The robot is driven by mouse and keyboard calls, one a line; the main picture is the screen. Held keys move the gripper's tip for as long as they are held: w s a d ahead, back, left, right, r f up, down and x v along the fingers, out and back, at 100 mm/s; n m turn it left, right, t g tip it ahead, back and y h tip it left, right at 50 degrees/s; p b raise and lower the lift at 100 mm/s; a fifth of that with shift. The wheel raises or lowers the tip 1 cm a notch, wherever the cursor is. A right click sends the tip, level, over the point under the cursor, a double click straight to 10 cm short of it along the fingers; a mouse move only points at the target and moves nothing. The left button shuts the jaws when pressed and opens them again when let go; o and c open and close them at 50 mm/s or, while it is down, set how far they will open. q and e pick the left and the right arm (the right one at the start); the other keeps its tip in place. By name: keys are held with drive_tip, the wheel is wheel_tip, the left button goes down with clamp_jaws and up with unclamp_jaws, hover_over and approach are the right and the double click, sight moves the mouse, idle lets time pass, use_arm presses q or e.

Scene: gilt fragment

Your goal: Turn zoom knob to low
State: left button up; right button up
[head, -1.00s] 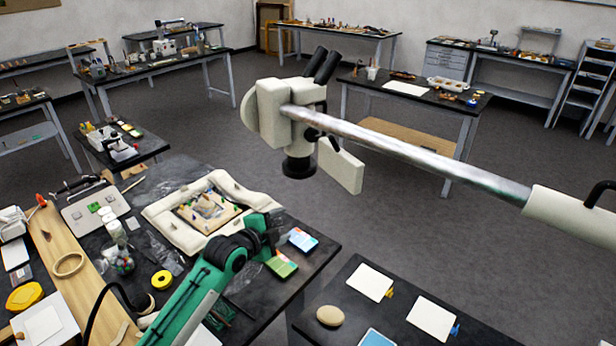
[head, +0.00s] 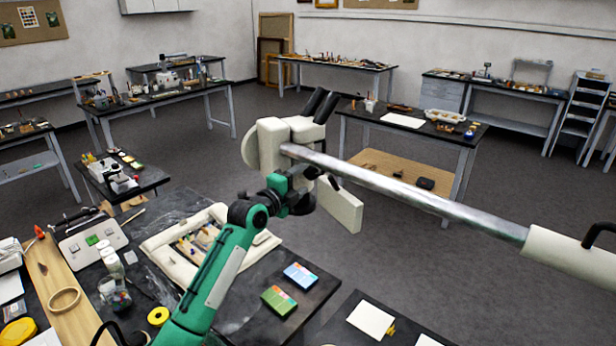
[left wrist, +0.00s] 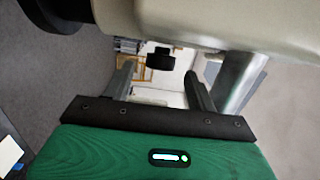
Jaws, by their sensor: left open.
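The microscope (head: 268,142) is cream-white with black eyepieces and hangs on a long metal boom. A small black knob (left wrist: 160,59) shows in the left wrist view beneath the cream microscope body (left wrist: 215,18). I take it for the zoom knob; no marking on it is readable. My left gripper (left wrist: 159,78) is open, with the knob appearing between its two fingers and beyond their tips. I see no contact. In the head view my left gripper (head: 306,184) is at the microscope's underside, and its fingertips are hard to make out.
The metal boom (head: 420,190) runs to the right from the microscope. A pale flat panel (head: 340,204) hangs just right of my gripper. Below are a black worktable (head: 235,310) and a padded cream tray (head: 160,250). Open floor lies beyond.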

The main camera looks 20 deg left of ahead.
sight(307, 177)
use_arm(q)
drive_tip(key=shift+x, duration=1.9)
drive_tip(key=c, duration=1)
